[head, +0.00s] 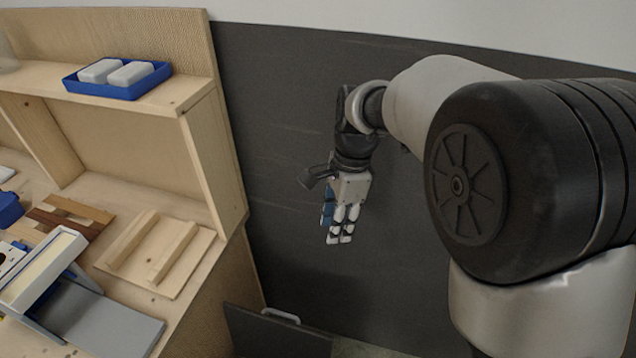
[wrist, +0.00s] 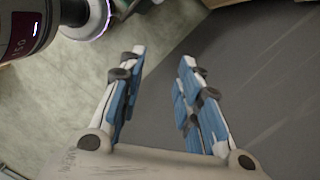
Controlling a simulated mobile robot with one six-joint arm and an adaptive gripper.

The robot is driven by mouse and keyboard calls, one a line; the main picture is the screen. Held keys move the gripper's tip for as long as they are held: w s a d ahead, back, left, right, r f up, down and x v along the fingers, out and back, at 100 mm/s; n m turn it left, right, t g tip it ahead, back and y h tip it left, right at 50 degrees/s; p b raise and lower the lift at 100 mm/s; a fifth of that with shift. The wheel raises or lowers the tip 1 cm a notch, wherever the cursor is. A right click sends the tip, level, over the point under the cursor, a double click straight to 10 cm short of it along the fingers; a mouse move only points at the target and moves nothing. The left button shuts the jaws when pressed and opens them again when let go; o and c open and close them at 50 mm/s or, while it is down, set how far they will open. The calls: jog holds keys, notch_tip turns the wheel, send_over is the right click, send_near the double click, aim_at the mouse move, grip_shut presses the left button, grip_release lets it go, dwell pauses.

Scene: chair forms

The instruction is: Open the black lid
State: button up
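A dark flat panel with a pale handle, which looks like the black lid (head: 268,338), is at the bottom of the head view, beside the wooden bench. Its pale curved handle (head: 281,316) is on its upper edge, and its lower part is cut off by the frame. My gripper (head: 340,238) hangs pointing down, above and to the right of the handle, clear of it. The wrist view shows my gripper (wrist: 162,60) open, with an empty gap between its blue-padded fingers. I cannot make out the lid or handle in the wrist view.
A wooden bench (head: 238,280) with a shelf fills the left. A blue tray (head: 118,92) with two white blocks stands on the shelf. A wooden piece with slats (head: 190,265) lies on the bench. A dark wall panel (head: 285,130) stands behind my gripper.

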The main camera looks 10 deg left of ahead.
jog(key=a+f+m+g+p, duration=0.1)
jog(key=a+f+m+g, duration=0.35)
jog(key=a+f, duration=0.85)
jog(key=m+t+b, duration=0.2)
jog(key=b, duration=0.2)
send_near(284, 313)
jog(key=shift+h, duration=0.4)
jog(key=x, duration=0.7)
jog(key=shift+a+f, duration=0.4)
jog(key=shift+c, duration=0.2)
grip_shut()
jog(key=shift+s+r, duration=0.1)
